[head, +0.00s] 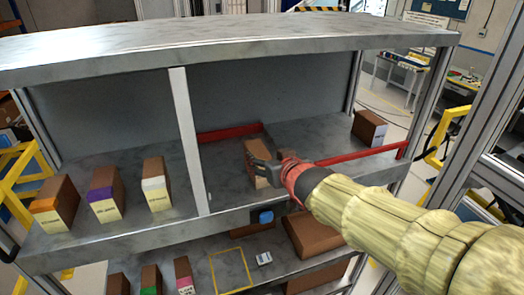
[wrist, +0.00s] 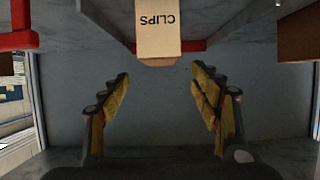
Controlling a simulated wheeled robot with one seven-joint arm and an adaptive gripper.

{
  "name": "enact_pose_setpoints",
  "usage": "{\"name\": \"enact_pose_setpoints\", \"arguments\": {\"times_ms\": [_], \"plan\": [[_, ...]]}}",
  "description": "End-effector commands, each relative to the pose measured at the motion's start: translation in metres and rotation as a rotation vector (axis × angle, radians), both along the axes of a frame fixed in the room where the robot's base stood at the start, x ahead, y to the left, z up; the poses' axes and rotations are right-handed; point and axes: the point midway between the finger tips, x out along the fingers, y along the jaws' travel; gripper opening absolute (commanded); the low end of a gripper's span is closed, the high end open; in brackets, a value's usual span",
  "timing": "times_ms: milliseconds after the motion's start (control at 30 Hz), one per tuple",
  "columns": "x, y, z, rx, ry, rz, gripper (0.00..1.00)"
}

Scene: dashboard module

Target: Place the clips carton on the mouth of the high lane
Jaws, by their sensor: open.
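The clips carton (head: 256,178) is a brown box standing on the upper grey shelf (head: 225,185), near its front edge. In the wrist view, which looks upside down, the carton (wrist: 158,38) shows a pale label reading CLIPS. My gripper (wrist: 160,72) is open and empty, with its two fingers spread. The carton lies just beyond the fingertips, between their lines, and nothing shows touching it. In the head view my gripper (head: 272,172) partly covers the carton. Red rails (head: 230,131) run on the shelf on either side of the carton.
A white post (head: 190,140) divides the upper shelf. Several labelled cartons (head: 103,196) stand left of it. Another carton (head: 369,131) stands at the right end, behind the right red rail (head: 370,153). A lower shelf holds a yellow outlined square (head: 229,270) and more boxes.

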Motion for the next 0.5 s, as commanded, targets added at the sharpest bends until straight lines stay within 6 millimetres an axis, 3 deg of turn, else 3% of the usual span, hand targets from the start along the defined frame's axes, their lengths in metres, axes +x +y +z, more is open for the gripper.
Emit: {"name": "enact_pose_setpoints", "arguments": {"times_ms": [200,400,500], "plan": [[-0.021,-0.006,0.01,0.0,0.0,0.0,0.63],[-0.025,-0.008,0.011,-0.001,0.002,-0.003,0.63],[-0.034,-0.024,0.01,-0.016,0.022,-0.038,0.63]]}}
